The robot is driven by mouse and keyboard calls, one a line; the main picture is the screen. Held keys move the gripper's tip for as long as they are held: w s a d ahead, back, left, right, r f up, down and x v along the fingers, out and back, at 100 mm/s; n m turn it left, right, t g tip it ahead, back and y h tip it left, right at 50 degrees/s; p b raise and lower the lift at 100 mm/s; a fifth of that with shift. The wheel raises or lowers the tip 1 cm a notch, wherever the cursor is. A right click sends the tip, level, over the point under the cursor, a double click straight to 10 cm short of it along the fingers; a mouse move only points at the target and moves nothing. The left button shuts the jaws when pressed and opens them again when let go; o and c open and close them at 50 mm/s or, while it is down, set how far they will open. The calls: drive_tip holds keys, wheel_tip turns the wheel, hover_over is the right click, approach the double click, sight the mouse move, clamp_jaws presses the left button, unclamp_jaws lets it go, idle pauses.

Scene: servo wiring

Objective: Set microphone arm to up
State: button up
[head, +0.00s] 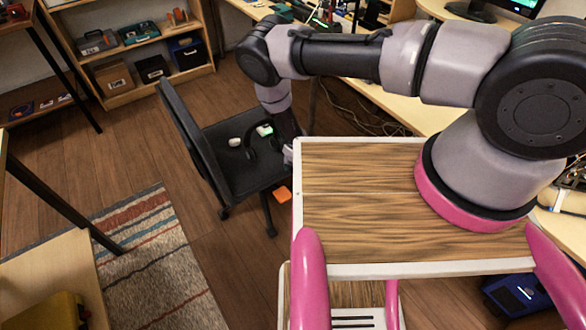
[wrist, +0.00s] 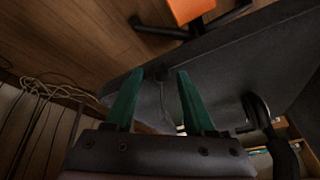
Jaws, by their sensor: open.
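A dark headset (head: 250,142) lies on the seat of a black chair (head: 234,172), with a white piece and a pale green-lit piece beside or on it. In the wrist view, a curved black part of the headset (wrist: 262,112) shows at the right. A small dark piece with a thin line (wrist: 162,76) shows between the fingertips; I cannot tell whether it is the microphone arm. My gripper (wrist: 159,73) has two green fingers, spread apart with nothing visibly clamped, over the seat. In the head view its dark wrist (head: 287,125) reaches down beside the headset; the fingertips are not clear.
My wood-topped body fills the right foreground. An orange object (head: 282,194) shows past the chair's near edge. Loose cables (head: 362,115) lie on the floor under the desk. A shelf (head: 150,47) with boxes stands at the back left. The wooden floor left of the chair is clear.

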drive_tip(key=shift+w+f, duration=0.1)
drive_tip(key=shift+f, duration=0.2)
clamp_jaws()
idle(1.3)
